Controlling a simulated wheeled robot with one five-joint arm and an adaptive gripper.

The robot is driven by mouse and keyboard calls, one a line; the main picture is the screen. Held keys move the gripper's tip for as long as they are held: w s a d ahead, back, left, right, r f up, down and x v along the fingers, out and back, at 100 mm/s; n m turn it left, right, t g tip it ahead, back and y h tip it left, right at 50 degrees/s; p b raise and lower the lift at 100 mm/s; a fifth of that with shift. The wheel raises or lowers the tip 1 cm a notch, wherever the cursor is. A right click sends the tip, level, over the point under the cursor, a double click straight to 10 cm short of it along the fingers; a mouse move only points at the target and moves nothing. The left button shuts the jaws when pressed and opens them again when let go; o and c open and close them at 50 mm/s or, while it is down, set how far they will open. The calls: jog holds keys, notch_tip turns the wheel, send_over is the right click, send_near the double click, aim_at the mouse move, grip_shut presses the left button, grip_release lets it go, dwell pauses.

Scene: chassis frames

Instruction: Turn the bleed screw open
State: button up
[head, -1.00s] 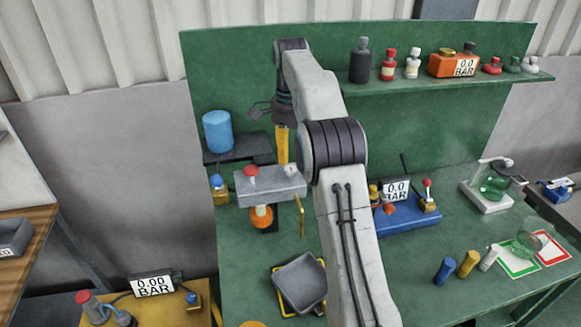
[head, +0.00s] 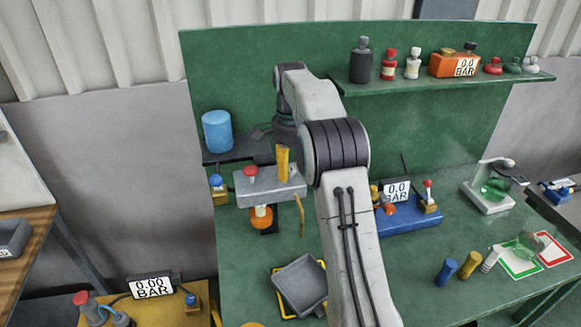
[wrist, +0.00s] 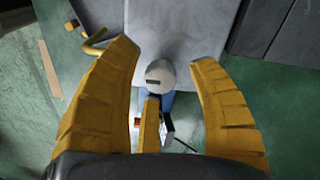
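A grey block (head: 262,187) with a red knob (head: 251,172) on top, an orange part (head: 261,214) below and a bent yellow rod (head: 301,215) at its right end stands on the green bench. In the wrist view, a pale round screw head (wrist: 160,76) with a dark slot, seemingly the bleed screw, shows at the edge of the block (wrist: 185,25). My gripper (wrist: 165,58) is open, with yellow fingers spread left and right of the screw head and a gap on both sides. In the head view, a yellow finger (head: 283,160) stands over the block's top, and I cannot make out the screw there.
The bent rod (wrist: 95,42) lies close to my left finger in the wrist view. A blue cylinder (head: 217,131) stands on a dark shelf behind left. A blue unit with a gauge (head: 408,215) is to the right. A grey tray (head: 300,284) lies in front.

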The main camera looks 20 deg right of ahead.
grip_shut()
dwell(0.3)
jog(key=n+p, duration=0.1)
jog(key=n, duration=0.8)
jog(key=shift+f, duration=0.1)
jog(key=n, duration=0.5)
jog(key=shift+s, duration=0.1)
jog(key=shift+n, duration=2.2)
